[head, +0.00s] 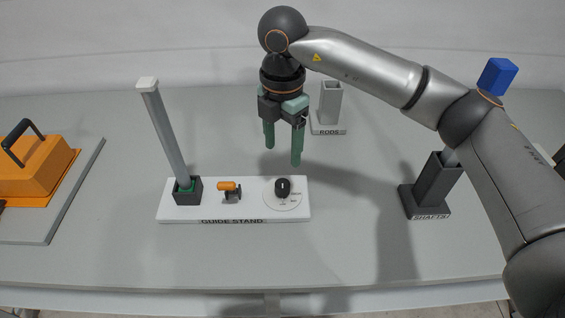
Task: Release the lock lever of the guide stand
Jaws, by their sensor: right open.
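The guide stand (210,211) is a white labelled base near the middle of the table. A grey post with a white cap (168,130) stands in a dark socket (187,190) at its left end, leaning slightly left in the picture. A small lever with an orange handle (228,186) sits on a dark bracket in the middle of the base. A black knob (282,187) on a round marked dial is at the right end. My right gripper (283,157) points down, open and empty, above and behind the dial, apart from the stand. My left gripper is out of view.
A grey holder labelled RODS (330,103) stands behind my right gripper. A dark SHAFTS holder (432,186) is at the right, with a blue block (497,76) above it in the picture. An orange box with a black handle (36,168) is at the left. The front table strip is clear.

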